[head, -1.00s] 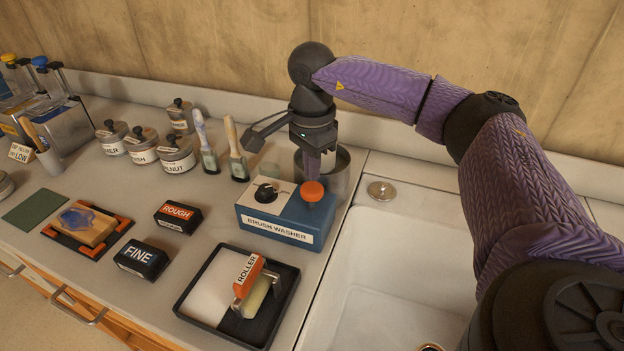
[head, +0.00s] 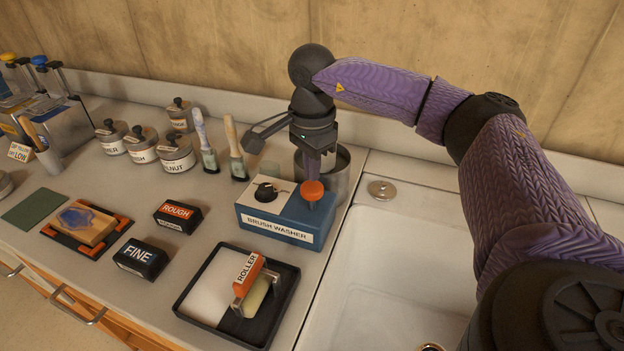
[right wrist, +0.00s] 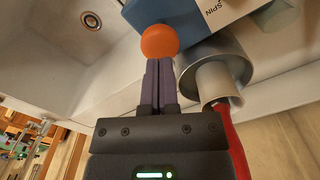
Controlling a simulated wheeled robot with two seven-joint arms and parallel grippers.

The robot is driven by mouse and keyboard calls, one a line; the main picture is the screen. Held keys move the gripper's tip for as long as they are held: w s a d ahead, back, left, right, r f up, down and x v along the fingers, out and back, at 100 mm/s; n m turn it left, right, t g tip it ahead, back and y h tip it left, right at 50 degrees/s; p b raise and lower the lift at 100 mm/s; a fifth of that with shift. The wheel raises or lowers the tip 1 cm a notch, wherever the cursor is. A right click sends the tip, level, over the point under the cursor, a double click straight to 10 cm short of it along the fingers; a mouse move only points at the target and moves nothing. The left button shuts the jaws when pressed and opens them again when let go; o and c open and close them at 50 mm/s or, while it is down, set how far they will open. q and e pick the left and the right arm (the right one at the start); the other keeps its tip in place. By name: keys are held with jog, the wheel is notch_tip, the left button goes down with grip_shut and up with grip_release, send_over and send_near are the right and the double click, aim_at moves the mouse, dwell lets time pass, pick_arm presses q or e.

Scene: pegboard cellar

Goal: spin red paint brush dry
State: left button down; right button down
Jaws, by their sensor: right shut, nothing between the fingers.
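The knob also shows in the right wrist view (right wrist: 159,42). My right gripper (head: 312,178) is shut and empty, its purple fingertips at the knob; I cannot tell whether they press it. A grey metal cylinder (head: 343,182) stands behind the washer. In the wrist view a red shaft (right wrist: 236,140) runs from the cylinder (right wrist: 232,60), partly hidden by my gripper; it may be the red brush. My left gripper is out of view.
The white sink (head: 400,270) lies to the right. Two brushes (head: 236,150) and several lidded tins (head: 176,155) stand at the back left. A roller tray (head: 205,287) and sanding blocks (head: 140,258) lie in front. The wall is close behind.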

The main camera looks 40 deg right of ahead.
aim_at(312, 185)
jog(key=shift+f+b, duration=1.3)
jog(key=shift+f, duration=1.15)
notch_tip(312, 185, up, 4)
jog(key=p, duration=0.4)
jog(key=shift+f, duration=0.2)
jog(key=shift+f+b, duration=1.2)
jog(key=shift+f, duration=0.55)
notch_tip(312, 185, up, 4)
jog(key=p, duration=0.3)
jog(key=shift+f+p, duration=0.1)
jog(key=shift+p, duration=0.2)
jog(key=shift+f, duration=0.3)
